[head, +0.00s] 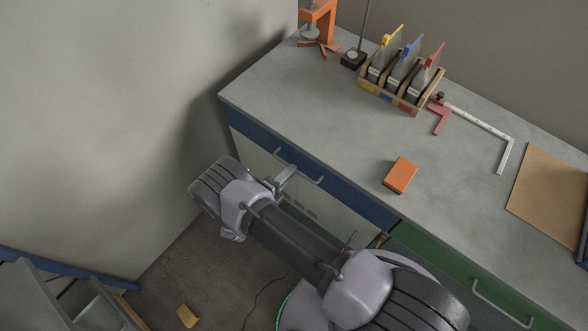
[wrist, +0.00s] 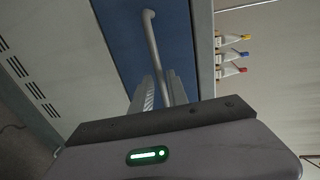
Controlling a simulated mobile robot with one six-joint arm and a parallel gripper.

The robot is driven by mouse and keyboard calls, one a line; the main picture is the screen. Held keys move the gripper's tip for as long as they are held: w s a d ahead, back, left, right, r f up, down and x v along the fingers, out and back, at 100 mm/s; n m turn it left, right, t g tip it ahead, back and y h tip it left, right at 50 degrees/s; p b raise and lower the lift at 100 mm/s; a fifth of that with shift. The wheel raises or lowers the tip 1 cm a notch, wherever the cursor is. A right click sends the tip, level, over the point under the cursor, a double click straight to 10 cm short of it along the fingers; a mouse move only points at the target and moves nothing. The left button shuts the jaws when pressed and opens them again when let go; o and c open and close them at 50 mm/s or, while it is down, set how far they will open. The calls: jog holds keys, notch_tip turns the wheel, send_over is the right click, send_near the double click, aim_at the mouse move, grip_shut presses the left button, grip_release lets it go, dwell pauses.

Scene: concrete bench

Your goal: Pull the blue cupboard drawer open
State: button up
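The blue drawer (head: 346,197) is at the top of the cupboard, under the bench top. Its front looks flush with the bench edge, so the drawer appears shut. A pale bar handle (head: 312,180) runs along its front. In the wrist view the blue front (wrist: 122,35) fills the upper middle, with the handle (wrist: 153,40) coming down towards my gripper (wrist: 161,82). The two fingers are apart, with the bar between them; I cannot tell whether either touches it. In the head view my gripper (head: 284,178) is at the handle, partly hidden by my wrist.
A green drawer (head: 450,268) with its own handle is to the right. A wall stands at left.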

jog(key=shift+x, duration=1.4)
grip_shut()
dwell(0.4)
